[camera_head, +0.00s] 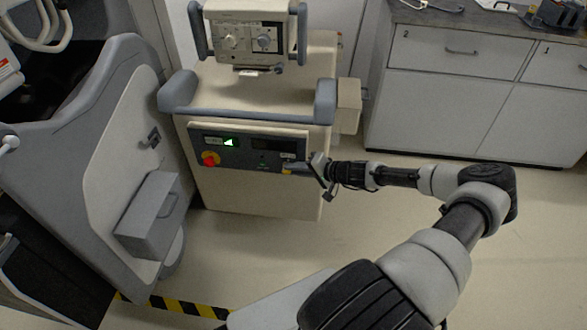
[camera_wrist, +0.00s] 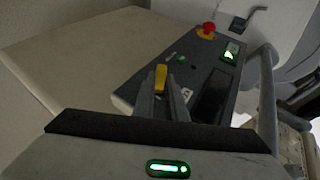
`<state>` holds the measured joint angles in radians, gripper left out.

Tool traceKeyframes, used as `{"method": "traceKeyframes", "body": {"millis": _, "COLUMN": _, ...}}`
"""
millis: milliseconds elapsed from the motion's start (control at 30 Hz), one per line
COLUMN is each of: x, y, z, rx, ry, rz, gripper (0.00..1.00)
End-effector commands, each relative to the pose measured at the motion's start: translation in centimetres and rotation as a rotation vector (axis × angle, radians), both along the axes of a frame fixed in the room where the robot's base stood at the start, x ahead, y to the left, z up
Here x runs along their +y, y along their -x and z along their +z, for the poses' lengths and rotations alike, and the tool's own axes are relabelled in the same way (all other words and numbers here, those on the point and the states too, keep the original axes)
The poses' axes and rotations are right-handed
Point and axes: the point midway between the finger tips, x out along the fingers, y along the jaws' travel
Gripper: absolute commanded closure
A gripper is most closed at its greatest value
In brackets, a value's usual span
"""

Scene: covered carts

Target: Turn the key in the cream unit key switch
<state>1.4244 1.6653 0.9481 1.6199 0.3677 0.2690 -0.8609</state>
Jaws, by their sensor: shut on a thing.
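The cream unit (camera_head: 255,185) stands left of centre in the head view, with a dark control panel (camera_head: 233,151) across its upper front. My gripper (camera_head: 296,169) is at the right end of that panel. In the wrist view my gripper (camera_wrist: 165,92) is shut on a yellow key (camera_wrist: 161,77), which stands out from the panel face (camera_wrist: 190,65) between the fingertips. The key switch under the key is mostly hidden by the fingers. I cannot tell how far the key is turned.
The panel also has a red emergency button (camera_head: 209,159) on a yellow base and a lit green display (camera_head: 229,142). A grey cart (camera_head: 125,150) stands close on the left. Cabinets (camera_head: 450,90) stand at the back right. The floor at right is clear.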

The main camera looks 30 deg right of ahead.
Motion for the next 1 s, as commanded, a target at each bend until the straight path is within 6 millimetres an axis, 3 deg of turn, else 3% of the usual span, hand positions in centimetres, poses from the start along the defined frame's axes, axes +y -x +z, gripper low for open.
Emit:
{"method": "traceKeyframes", "body": {"millis": 900, "x": -0.20, "y": 0.10, "z": -0.71, "rx": -0.167, "ry": -0.246, "rz": 0.000, "gripper": 1.00}}
{"method": "traceKeyframes", "body": {"millis": 933, "x": -0.19, "y": 0.11, "z": -0.71, "rx": -0.167, "ry": -0.246, "rz": 0.000, "gripper": 0.85}}
{"method": "traceKeyframes", "body": {"millis": 1000, "x": -0.20, "y": 0.12, "z": -0.72, "rx": -0.166, "ry": -0.245, "rz": 0.000, "gripper": 0.73}}
